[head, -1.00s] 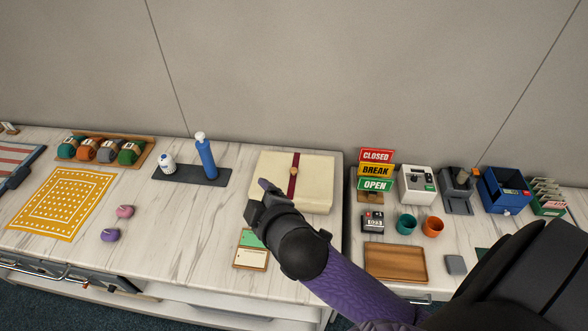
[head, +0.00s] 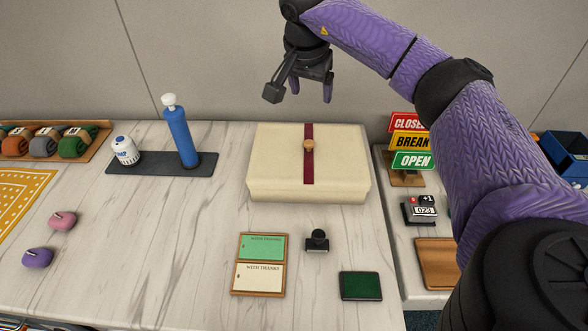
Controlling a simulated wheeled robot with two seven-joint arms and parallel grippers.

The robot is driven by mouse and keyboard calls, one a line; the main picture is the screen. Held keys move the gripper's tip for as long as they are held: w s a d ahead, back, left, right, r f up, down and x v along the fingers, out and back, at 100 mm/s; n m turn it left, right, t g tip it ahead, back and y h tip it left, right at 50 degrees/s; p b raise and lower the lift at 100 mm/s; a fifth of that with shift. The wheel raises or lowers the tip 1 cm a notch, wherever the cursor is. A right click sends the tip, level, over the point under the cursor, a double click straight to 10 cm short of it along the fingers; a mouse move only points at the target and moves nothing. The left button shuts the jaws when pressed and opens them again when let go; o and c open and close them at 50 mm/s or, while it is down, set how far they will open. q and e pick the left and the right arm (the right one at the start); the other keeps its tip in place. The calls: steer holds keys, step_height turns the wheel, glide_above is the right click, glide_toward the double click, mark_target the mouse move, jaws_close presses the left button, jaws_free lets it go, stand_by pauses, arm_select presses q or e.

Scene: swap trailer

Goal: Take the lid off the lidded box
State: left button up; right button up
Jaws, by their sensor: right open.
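The lidded box (head: 270,165) is cream and stands closed on the marble-look counter, in the middle of the head view. A dark red band (head: 308,175) runs front to back over its lid, with a small round wooden knob (head: 308,145) on top. My right gripper (head: 283,93) is open and empty, raised above and behind the box with its fingers pointing down. It does not touch the box. My left gripper is out of view.
A blue bottle (head: 180,138) and a white jar (head: 125,151) stand on a dark mat left of the box. In front lie a card holder (head: 259,264), a black stamp (head: 318,241) and a green ink pad (head: 360,286). A sign stand (head: 411,142) is at the right.

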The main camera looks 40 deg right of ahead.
steer(key=b, duration=0.3)
glide_toward(309, 142)
steer(key=b+x, duration=0.3)
steer(key=x, duration=0.6)
steer(key=shift+f, duration=0.25)
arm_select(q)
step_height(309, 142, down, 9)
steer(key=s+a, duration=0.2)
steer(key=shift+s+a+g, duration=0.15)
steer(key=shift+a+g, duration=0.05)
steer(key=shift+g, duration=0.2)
arm_select(e)
steer(key=shift+r, duration=0.1)
steer(key=shift+c, duration=0.2)
jaws_close()
